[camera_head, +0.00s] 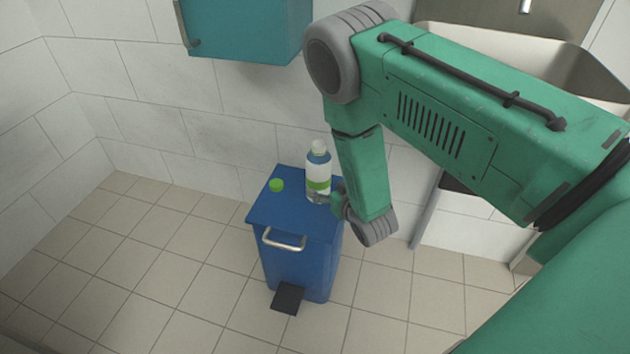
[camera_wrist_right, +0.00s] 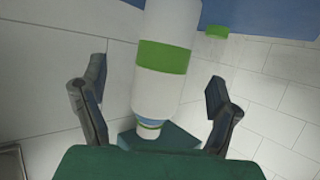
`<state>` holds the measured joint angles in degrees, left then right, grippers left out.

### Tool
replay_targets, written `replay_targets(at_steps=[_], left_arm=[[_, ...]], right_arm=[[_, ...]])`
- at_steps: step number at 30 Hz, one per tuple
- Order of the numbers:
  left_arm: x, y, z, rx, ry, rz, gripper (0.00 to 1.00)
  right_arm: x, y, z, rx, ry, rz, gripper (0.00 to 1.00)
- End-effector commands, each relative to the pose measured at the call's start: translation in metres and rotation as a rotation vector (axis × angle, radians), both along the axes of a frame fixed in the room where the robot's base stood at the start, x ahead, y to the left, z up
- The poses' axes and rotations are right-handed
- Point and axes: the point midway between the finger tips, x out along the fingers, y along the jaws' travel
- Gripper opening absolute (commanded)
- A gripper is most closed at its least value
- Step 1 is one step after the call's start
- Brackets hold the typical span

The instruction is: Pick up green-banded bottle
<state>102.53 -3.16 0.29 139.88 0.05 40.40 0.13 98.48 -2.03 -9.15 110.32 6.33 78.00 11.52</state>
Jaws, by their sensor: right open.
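The green-banded bottle (camera_head: 319,172) is white with a green band, a blue upper part and a pale cap. It stands upright on the blue bin (camera_head: 282,204). My right gripper (camera_head: 338,202) is close beside the bottle on its right, partly hidden behind my arm. In the right wrist view, the bottle (camera_wrist_right: 160,90) appears upside down, in line with the gap between the two spread fingers of my right gripper (camera_wrist_right: 156,98). Neither finger visibly touches it there. My left gripper is in neither view.
A small green cap-like piece (camera_head: 276,185) lies on the bin lid left of the bottle. The bin has a silver handle (camera_head: 284,242) and black pedal (camera_head: 287,299). A teal cabinet (camera_head: 247,30) hangs above; a sink (camera_head: 500,55) is at upper right. Floor left is clear.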

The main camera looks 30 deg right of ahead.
Motion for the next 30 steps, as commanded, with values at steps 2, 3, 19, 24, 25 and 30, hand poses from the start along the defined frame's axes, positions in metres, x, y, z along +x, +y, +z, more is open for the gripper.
replay_targets(at_steps=[2, 3, 19, 24, 25, 30], left_arm=[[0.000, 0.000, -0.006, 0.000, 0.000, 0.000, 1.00], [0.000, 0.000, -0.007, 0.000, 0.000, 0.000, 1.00], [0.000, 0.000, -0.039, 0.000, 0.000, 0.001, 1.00], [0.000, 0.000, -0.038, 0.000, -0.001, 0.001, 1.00], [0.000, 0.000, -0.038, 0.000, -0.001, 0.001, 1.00], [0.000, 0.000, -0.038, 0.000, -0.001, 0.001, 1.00]], right_arm=[[0.009, -0.001, -0.006, 0.000, -0.001, 0.000, 0.82], [0.013, -0.002, -0.006, 0.000, -0.002, 0.001, 0.82], [0.064, -0.003, -0.028, 0.000, 0.000, 0.001, 0.82], [0.065, -0.004, -0.027, 0.000, 0.002, 0.000, 0.82], [0.065, -0.004, -0.027, 0.000, 0.001, 0.000, 0.82], [0.065, -0.004, -0.027, 0.000, 0.001, 0.000, 0.36]])
